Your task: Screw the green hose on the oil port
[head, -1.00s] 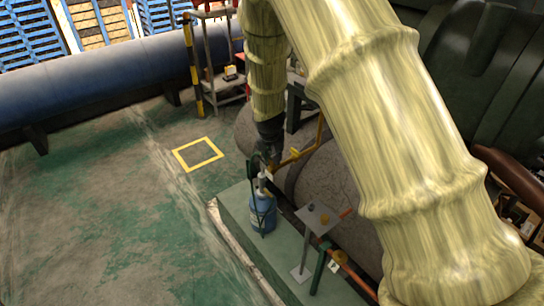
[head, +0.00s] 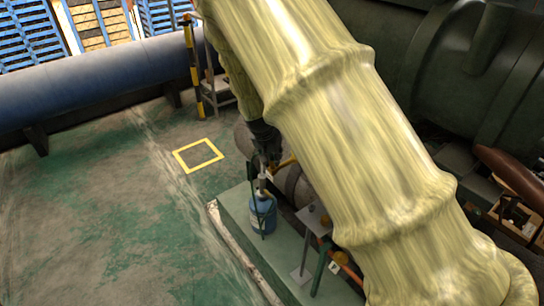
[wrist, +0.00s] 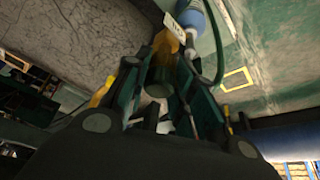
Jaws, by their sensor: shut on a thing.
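My gripper (head: 266,160) is above and beside the blue canister (head: 263,214) in the head view. A yellow pipe (head: 284,162) is just right of the gripper; a yellow fitting (wrist: 168,42) lies just beyond the fingertips. I cannot make out the oil port or whether the hose touches it.
The canister stands on a green plinth (head: 232,215). A stand with a small plate (head: 313,220) is right of it. A large grey cylinder (wrist: 70,35) is close to the gripper. Open floor (head: 110,220) with a yellow square (head: 198,155) lies left.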

